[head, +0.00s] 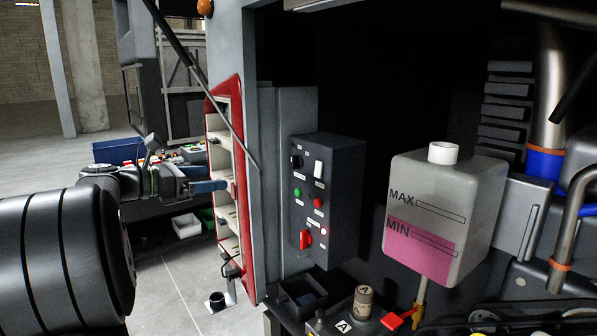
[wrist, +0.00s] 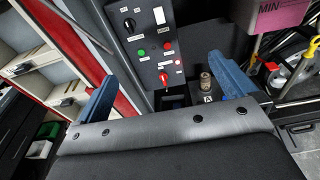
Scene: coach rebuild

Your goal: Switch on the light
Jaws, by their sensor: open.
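A dark control box (head: 342,205) stands on the grey panel inside the engine bay. Its face carries a white rocker switch (head: 318,169) at top right and a black knob (head: 296,161) at top left. Below are a green button (head: 298,192), a red button (head: 318,202) and a red rotary knob (head: 305,239). The wrist view shows the same face, with the white rocker (wrist: 159,15) near the top edge. The labels are too small to read. My gripper (head: 208,187) is left of the box, apart from it. Its blue fingers (wrist: 168,88) are spread and empty.
A red-edged shelf door (head: 241,190) stands between my gripper and the box in the head view. A translucent tank (head: 470,190) with pink liquid is right of the box. A small cylinder (head: 363,302) and a red tag (head: 391,321) are below. An orange lamp (head: 205,7) is at the top.

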